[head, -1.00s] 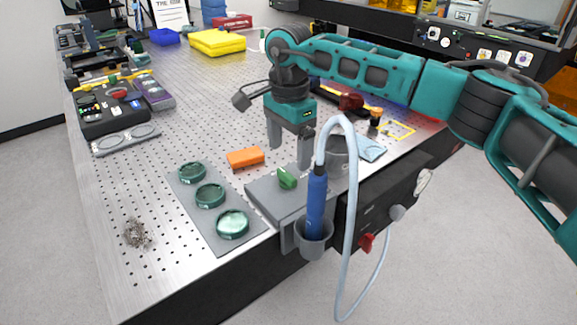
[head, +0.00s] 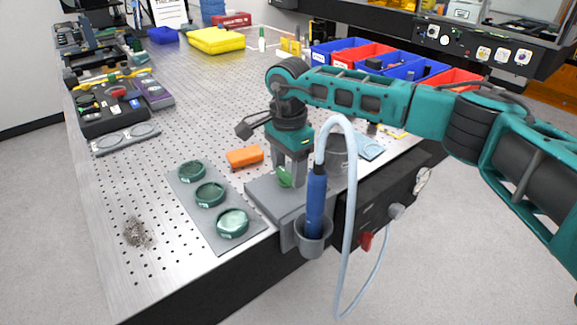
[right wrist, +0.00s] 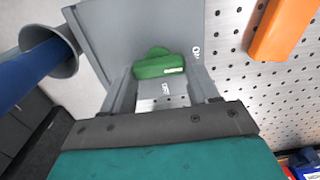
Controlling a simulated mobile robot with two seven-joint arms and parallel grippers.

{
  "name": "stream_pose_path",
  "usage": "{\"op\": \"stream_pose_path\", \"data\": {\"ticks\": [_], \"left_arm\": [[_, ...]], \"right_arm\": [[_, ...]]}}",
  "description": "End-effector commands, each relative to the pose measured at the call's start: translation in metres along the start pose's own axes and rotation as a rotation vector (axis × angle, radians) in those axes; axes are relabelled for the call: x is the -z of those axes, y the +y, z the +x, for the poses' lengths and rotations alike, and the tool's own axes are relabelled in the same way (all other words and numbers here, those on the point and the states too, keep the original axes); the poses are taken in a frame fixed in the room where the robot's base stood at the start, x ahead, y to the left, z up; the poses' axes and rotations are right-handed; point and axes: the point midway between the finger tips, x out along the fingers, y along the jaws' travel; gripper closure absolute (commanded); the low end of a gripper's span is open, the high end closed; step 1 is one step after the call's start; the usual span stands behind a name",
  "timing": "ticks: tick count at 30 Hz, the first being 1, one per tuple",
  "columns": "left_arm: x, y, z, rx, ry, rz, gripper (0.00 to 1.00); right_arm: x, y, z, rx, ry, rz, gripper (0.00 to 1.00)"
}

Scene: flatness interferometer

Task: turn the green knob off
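The green knob (head: 285,177) sits on a grey plate (head: 262,196) at the table's front edge. In the right wrist view the knob (right wrist: 158,66) is a green bar with a small white mark near its right end. White lettering on the plate beside it is upside down and partly hidden. My right gripper (head: 289,180) points down over the knob, its fingers open, one on either side of the bar. It also shows in the right wrist view (right wrist: 162,76). Whether a finger touches the knob I cannot tell. My left gripper is out of view.
A blue handle (head: 315,205) with a pale hose stands in a grey cup beside the plate. An orange block (head: 245,157) and a tray of green-rimmed discs (head: 209,195) lie to the left. A black panel with a red knob (head: 365,241) is at the front.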

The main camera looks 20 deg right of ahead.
Motion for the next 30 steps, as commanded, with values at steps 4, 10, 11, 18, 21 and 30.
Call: {"op": "stream_pose_path", "data": {"ticks": [4,10,11,18,21,30], "left_arm": [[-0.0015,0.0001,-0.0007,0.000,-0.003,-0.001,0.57],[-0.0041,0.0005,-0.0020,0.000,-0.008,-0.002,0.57],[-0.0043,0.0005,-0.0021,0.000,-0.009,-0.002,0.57],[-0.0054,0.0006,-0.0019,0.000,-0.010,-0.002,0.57],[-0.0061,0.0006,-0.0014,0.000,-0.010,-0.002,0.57],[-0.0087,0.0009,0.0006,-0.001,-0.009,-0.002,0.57]], "right_arm": [[0.0000,-0.0001,-0.0003,0.000,0.000,0.000,0.55],[0.0000,-0.0001,-0.0004,0.000,0.000,0.000,0.71],[0.0000,-0.0001,-0.0004,0.000,0.000,0.000,0.71],[0.0000,0.0002,-0.0003,0.000,0.000,0.039,0.71],[0.0000,0.0004,-0.0002,0.001,0.000,0.082,0.71],[-0.0003,0.0019,-0.0001,0.000,0.000,0.317,0.71]]}}
